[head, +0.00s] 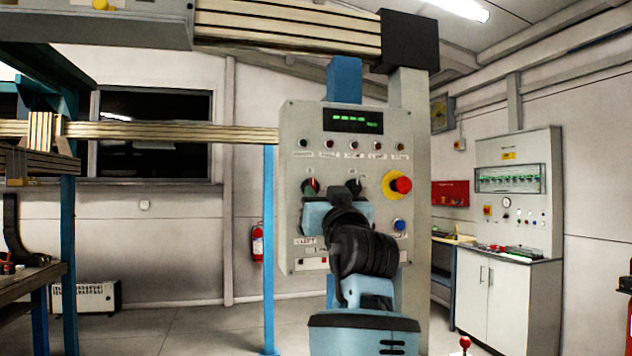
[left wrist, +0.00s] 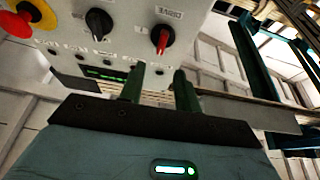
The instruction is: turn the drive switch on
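The control panel (head: 290,215) stands upright ahead of me. The drive switch (head: 311,186) is a rotary knob with a red handle at the panel's left. In the left wrist view the drive switch (left wrist: 162,40) shows its label "DRIVE", with the panel appearing upside down. My left gripper (head: 338,203) is in front of the panel, just below and right of the switch; its fingertips are hard to make out there. In the left wrist view my left gripper (left wrist: 158,82) has its two fingers apart with nothing between them, and the switch lies beyond them. My right gripper is not in view.
A black rotary knob (head: 353,184) sits right of the drive switch. Further right are a red emergency stop (head: 403,185) on yellow and a blue button (head: 399,225). Small lamps and a green-lit display (head: 352,121) are above. A blue post (head: 269,290) stands left of the panel.

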